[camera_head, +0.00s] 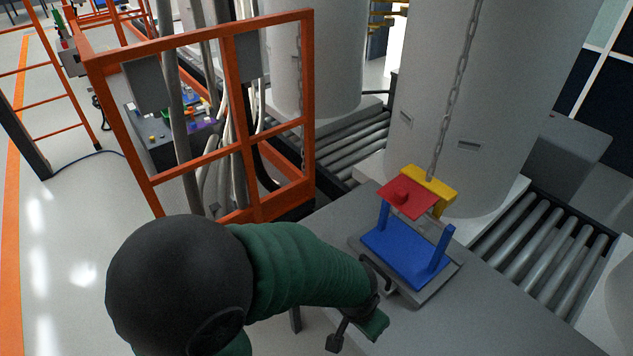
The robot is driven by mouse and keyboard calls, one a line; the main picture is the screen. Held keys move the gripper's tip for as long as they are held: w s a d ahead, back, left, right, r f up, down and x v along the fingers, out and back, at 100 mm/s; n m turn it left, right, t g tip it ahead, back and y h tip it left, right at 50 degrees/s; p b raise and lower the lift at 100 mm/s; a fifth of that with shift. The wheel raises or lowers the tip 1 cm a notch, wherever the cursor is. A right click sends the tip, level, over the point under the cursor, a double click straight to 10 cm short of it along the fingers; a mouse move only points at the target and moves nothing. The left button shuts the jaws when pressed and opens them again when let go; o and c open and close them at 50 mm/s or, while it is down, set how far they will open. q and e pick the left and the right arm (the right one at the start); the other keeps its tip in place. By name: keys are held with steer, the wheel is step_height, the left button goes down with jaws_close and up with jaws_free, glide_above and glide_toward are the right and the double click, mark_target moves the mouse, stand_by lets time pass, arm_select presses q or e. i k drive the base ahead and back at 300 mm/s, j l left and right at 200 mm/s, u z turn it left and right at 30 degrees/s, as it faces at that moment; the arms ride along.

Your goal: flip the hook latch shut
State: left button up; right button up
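A hook assembly hangs at the end of a grey chain (455,100). It shows a yellow block (434,188) and a red plate (407,196), which looks like the latch and lies tilted in front of the yellow block. Below it is a blue cradle (400,256) with two upright posts, on a grey base plate. The red plate sits above the cradle's back part, near the left post. My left gripper (357,333) is low, in front and to the left of the cradle, apart from the red plate. Its finger opening is unclear. My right gripper is out of view.
The cradle stands on a grey table (480,315), whose front right is bare. A large white tank (480,90) stands close behind. Roller conveyors (535,240) run behind and to the right. An orange frame (240,120) with hoses stands at the left.

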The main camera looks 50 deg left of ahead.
mark_target(413, 200)
steer(key=u, duration=0.85)
